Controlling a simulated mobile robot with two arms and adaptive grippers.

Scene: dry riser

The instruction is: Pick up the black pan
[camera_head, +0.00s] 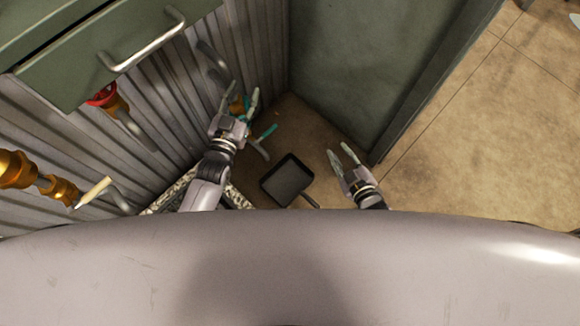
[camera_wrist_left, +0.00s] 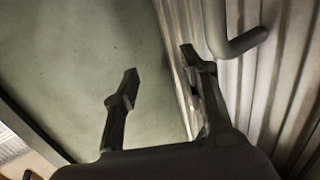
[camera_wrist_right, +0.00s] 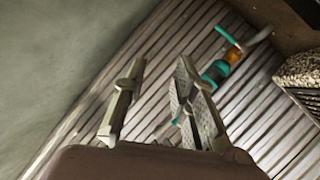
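The black pan (camera_head: 287,179) is a square, shallow pan lying on the brown floor in the corner. Its handle (camera_head: 310,201) points to the lower right in the head view. My left gripper (camera_head: 244,89) is open and empty, up and left of the pan, near the corrugated wall. In the left wrist view its open fingers (camera_wrist_left: 158,62) have nothing between them. My right gripper (camera_head: 338,151) is open and empty, to the right of the pan and apart from it. The right wrist view shows its spread fingers (camera_wrist_right: 160,66) but not the pan.
A teal-handled tool (camera_wrist_right: 220,70) is by the corrugated wall, partly behind my left gripper in the head view. A speckled box (camera_wrist_right: 298,72) is nearby. Brass fittings (camera_head: 62,190), a red valve (camera_head: 102,96) and a green drawer (camera_head: 110,40) are at left. Tiled floor (camera_head: 470,130) at right is clear.

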